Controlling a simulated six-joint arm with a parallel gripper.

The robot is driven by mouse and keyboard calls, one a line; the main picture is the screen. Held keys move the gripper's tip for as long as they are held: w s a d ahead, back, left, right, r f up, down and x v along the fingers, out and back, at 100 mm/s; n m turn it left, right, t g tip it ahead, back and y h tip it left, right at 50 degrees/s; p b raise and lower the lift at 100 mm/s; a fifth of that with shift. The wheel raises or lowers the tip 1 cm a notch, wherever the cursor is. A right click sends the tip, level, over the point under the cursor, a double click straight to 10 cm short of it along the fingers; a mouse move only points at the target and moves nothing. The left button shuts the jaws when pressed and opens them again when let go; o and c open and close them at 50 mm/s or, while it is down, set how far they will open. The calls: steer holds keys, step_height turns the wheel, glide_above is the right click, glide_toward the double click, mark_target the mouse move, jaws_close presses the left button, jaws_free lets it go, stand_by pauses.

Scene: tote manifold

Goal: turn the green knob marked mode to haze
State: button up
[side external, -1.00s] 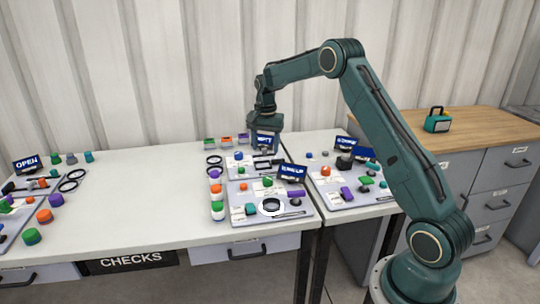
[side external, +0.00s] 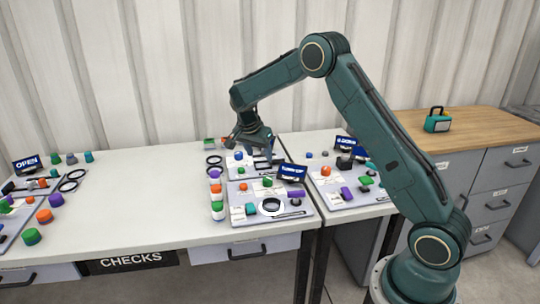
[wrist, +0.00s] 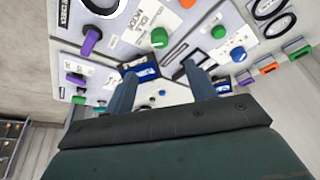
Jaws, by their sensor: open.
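A round green knob (wrist: 159,38) stands on a pale panel in the wrist view, beside a label that seems to read MODE and IDLE. A second green knob (wrist: 218,31) stands to its right. In the side external view, a green knob (side external: 267,181) shows on the near panel (side external: 240,215); I cannot tell whether it is the same one. My gripper (side external: 257,151) is over the far panel there. In the wrist view, my gripper's fingers (wrist: 158,84) are apart and empty, short of the green knobs. The mode pointer's setting is too small to read.
A blue display (side external: 291,172) stands between the panels. A purple lever (wrist: 91,40), an orange knob (wrist: 187,3) and a blue knob (wrist: 238,53) are close by. Stacked coloured pieces (side external: 216,196) stand left of the panels.

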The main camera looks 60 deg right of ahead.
mark_target(267, 178)
steer(key=x, duration=1.3)
steer(key=shift+f, duration=0.2)
steer(key=c, duration=1)
steer(key=shift+o, duration=0.2)
steer(key=shift+n, duration=0.7)
